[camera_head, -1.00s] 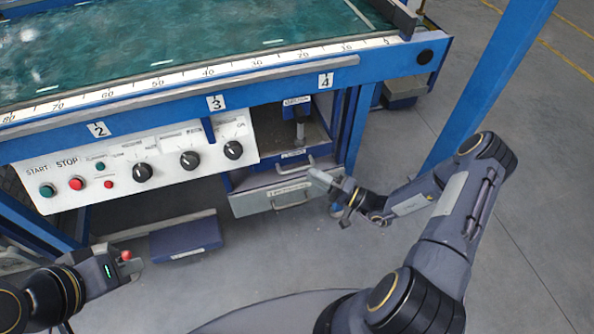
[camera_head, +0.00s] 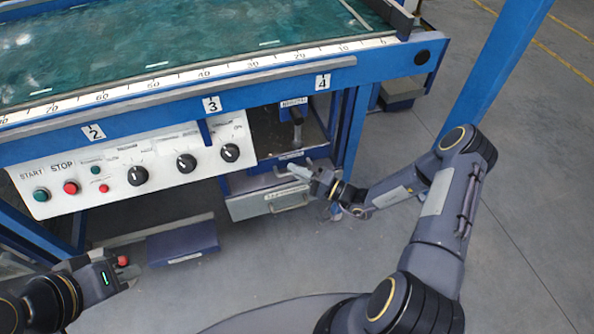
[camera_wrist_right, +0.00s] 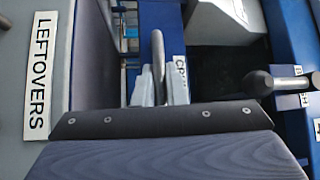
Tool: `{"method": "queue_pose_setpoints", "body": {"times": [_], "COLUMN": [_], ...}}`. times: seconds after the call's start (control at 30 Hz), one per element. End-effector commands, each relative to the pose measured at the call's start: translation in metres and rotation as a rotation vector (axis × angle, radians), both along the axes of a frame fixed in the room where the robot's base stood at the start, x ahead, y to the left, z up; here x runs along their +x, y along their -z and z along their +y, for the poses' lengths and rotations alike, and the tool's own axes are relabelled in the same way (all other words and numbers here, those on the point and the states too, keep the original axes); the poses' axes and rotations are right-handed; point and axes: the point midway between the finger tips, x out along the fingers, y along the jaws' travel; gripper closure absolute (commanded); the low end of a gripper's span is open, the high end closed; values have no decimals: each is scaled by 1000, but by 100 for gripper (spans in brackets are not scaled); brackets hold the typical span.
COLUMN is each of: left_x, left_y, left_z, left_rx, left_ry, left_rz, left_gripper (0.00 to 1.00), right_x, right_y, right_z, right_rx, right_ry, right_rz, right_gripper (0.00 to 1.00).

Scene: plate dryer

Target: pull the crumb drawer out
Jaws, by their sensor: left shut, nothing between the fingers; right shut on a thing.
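The crumb drawer shows in the right wrist view as a blue front with a white label (camera_wrist_right: 180,78) starting "CR"; the rest of the label is hidden. Its upright grey bar handle (camera_wrist_right: 158,62) lies between my right fingertips. My right gripper (camera_head: 298,172) is shut on that handle, at the upper drawer under the machine's right end; it also shows in the right wrist view (camera_wrist_right: 158,92). How far the drawer stands out is hard to tell. My left gripper (camera_head: 128,277) is shut and empty at the lower left, far from the drawer.
The leftovers drawer (camera_head: 248,207) sits just below, its front standing forward, with its label in the wrist view (camera_wrist_right: 38,75). The control panel (camera_head: 110,178) is to the left. A blue box (camera_head: 183,243) lies low on the floor. Open floor (camera_head: 350,255) lies in front.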

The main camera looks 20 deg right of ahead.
Motion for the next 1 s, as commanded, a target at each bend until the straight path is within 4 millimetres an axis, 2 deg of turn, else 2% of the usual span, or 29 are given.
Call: {"method": "queue_pose_setpoints", "body": {"times": [0.27,0.47,0.57,1.0], "left_x": [0,0,0,0], "left_y": [0,-8,-15,-42], "left_z": [0,0,0,0], "left_rx": [0,0,0,0], "left_ry": [0,0,0,0], "left_rz": [0,0,0,0], "left_gripper": [100,100,100,100], "right_x": [-1,-19,-40,-158], "right_y": [0,-1,-2,-2], "right_z": [0,-1,-2,-6], "right_rx": [-1,2,2,3], "right_ry": [0,2,3,5], "right_rz": [1,6,7,6], "right_gripper": [100,100,100,100]}}
